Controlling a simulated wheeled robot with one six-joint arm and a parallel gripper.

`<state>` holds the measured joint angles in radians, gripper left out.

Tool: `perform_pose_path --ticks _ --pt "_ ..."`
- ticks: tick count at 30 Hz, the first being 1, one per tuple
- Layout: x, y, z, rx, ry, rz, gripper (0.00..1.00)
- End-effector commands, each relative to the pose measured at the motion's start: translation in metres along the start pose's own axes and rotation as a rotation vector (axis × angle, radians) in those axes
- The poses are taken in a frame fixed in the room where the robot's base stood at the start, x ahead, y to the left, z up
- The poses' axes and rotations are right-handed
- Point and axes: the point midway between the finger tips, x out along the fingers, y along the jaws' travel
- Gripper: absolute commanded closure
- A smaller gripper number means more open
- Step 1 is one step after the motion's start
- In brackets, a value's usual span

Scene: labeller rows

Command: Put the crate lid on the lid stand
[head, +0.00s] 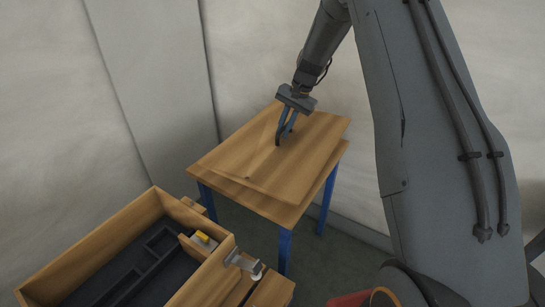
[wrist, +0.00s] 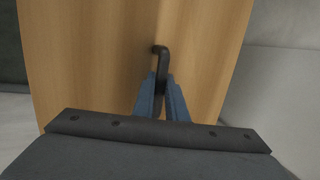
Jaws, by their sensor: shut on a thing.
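The crate lid (head: 235,158) is a flat wooden board with a dark bar handle (wrist: 162,62). In the head view it lies over the lid stand (head: 280,213), a wooden-topped table with blue legs. Stand top shows along the lid's front and right edges. I cannot tell whether the lid rests on the stand or hangs slightly above it. My gripper (head: 284,136) points down at the lid, its blue fingers shut on the handle. The wrist view shows the fingers (wrist: 162,98) closed around the handle, with wood grain (wrist: 90,60) beyond. The far underside of the lid is hidden.
An open wooden crate (head: 100,232) with a dark divided inside stands at the lower left. A yellow item (head: 203,237) and a metal bracket (head: 244,262) sit at its right end. Pale walls stand close behind the stand.

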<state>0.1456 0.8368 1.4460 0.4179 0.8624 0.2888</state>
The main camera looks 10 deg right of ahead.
Motion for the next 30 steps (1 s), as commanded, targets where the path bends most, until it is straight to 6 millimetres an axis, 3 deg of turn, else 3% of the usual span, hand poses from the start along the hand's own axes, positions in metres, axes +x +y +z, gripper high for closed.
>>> perform_pose_path --ticks 5,12,30 --pt "0.003 -0.009 -0.013 0.053 0.013 -0.010 1.00" --pt "0.037 0.000 -0.017 0.055 0.013 -0.010 1.00" --pt "0.090 0.015 -0.025 0.052 0.015 -0.011 1.00"
